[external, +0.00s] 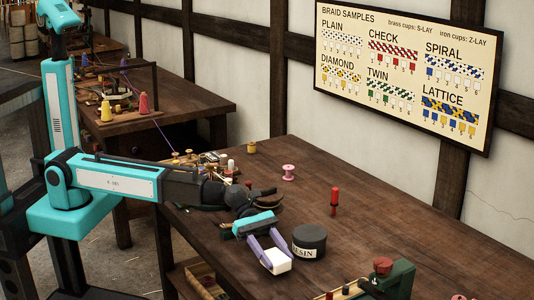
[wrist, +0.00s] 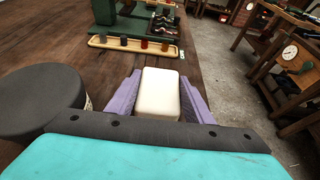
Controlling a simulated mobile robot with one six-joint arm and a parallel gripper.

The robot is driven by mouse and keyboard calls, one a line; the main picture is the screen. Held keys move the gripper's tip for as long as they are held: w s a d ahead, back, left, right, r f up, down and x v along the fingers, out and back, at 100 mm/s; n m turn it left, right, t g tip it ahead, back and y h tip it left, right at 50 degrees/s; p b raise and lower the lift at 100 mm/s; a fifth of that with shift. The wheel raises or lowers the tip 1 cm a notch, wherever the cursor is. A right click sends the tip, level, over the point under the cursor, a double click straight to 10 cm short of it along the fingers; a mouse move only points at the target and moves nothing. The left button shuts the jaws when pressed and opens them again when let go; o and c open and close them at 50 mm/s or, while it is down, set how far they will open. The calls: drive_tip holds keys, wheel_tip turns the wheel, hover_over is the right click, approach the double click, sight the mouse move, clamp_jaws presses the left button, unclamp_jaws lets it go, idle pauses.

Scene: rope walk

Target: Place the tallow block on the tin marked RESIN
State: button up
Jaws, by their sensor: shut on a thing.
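The tallow block (external: 276,261) is a small white block. My gripper (external: 273,254) is shut on it, with one purple finger on each side. The block shows between the fingers in the wrist view (wrist: 160,95). The tin marked RESIN (external: 310,243) is a dark round tin with a flat, bare top and a pale label. It stands on the table just right of the block in the external view, and left of my gripper in the wrist view (wrist: 40,100). The block is beside the tin, not over it. Its height above the table is hard to tell.
A wooden tray with several small cups (wrist: 133,46) and a green machine (external: 390,278) stand further along the table. A red-handled tool (external: 334,200) and a pink spool (external: 288,172) stand behind the tin. The table's middle (external: 380,215) is mostly clear.

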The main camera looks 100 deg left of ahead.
sight(267, 251)
drive_tip(key=shift+f, duration=1.15)
drive_tip(key=shift+f, duration=0.1)
drive_tip(key=o, duration=1.1)
drive_tip(key=shift+o, duration=0.2)
drive_tip(key=v, duration=0.5)
drive_tip(key=shift+s, duration=0.1)
wheel_tip(267, 251, up, 7)
drive_tip(key=shift+o, duration=0.5)
